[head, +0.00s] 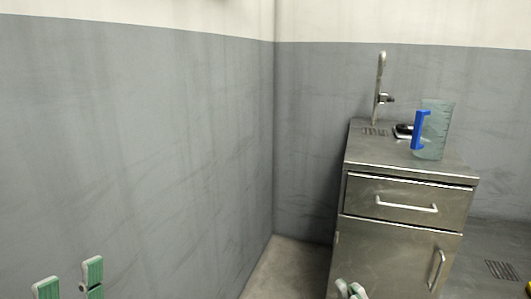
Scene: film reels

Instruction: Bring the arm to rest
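My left gripper (69,278) shows at the bottom left edge of the head view. Its two green-padded fingertips stand apart with the grey wall behind them and nothing between them, so it is open. My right gripper (349,290) shows only as pale fingertips at the bottom edge, in front of the lower part of the steel cabinet. The tips look close together, but most of the gripper is cut off, so I cannot tell whether it is open or shut. Both arms are otherwise out of view.
A steel cabinet (404,196) with a drawer and door stands at the right. On it are a tap (380,88), a clear jug (435,130) with a blue handle and a small dark object (403,130). Grey walls meet left of it. A floor drain (503,270) lies at right.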

